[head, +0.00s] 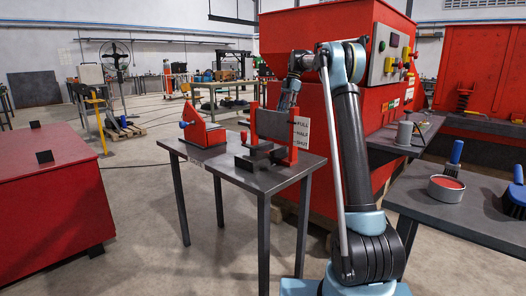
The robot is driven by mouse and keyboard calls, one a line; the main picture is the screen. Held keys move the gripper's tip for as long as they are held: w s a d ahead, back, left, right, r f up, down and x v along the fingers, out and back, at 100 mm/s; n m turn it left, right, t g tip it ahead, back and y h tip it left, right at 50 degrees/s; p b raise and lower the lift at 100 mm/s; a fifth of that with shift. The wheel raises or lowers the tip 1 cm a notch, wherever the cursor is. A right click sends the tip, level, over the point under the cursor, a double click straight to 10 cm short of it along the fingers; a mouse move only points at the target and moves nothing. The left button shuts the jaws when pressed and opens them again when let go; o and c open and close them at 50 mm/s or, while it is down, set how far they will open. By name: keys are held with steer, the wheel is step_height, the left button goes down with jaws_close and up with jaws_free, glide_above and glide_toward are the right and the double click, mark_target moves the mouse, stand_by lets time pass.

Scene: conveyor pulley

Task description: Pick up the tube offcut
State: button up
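I cannot surely tell which thing is the tube offcut. A short grey cylinder (404,134) stands upright on a dark shelf at the right side of the red machine. A small red piece (244,136) stands on the dark table in the middle. My arm rises at the centre right, bends over at the top and reaches down behind the grey plate of a red stand on that table. My gripper (286,104) is small, far off and mostly hidden there. I cannot see its fingers or anything held.
The dark table (232,168) also bears a red angled bracket (203,128). A red machine (310,100) stands close behind my arm. A bench at right (475,215) holds a round tin (446,188) and blue brushes. A red cabinet (50,200) stands left, with open floor between.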

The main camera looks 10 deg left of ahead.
steer(key=a+n, duration=0.2)
steer(key=a, duration=0.2)
glide_toward(265, 143)
steer(key=shift+g, duration=0.3)
steer(key=f, duration=0.4)
steer(key=shift+s+f, duration=0.3)
steer(key=shift+f, duration=0.05)
steer(key=f, duration=0.1)
steer(key=s+a+f, duration=0.1)
steer(key=s+f, duration=0.1)
steer(key=shift+a+f, duration=0.3)
steer(key=shift+a, duration=0.1)
steer(key=shift+s+a+f, duration=0.1)
steer(key=shift+f, duration=0.35)
jaws_close()
